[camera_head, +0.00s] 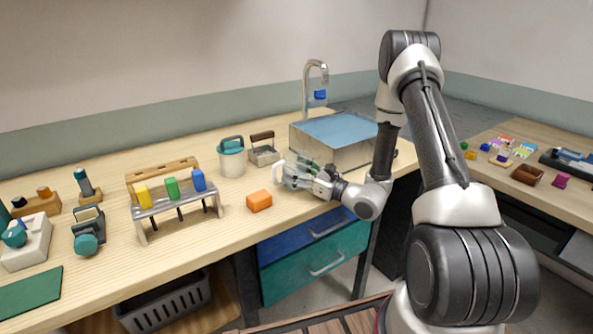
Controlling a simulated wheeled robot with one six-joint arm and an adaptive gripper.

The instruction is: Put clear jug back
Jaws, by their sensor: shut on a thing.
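My gripper (305,178) is low over the front part of the wooden counter, before the sink. It is shut on a pale, see-through thing that looks like the clear jug (278,174), with a whitish rounded edge showing at the left of the fingers. The fingers cover much of the jug, so its full shape and tilt are hard to tell. I cannot tell whether the jug touches the counter.
An orange block (259,201) lies just left of the gripper. Behind are a teal-handled canister (232,158), a metal caddy (263,151), and the sink (345,152) with its tap (307,88).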

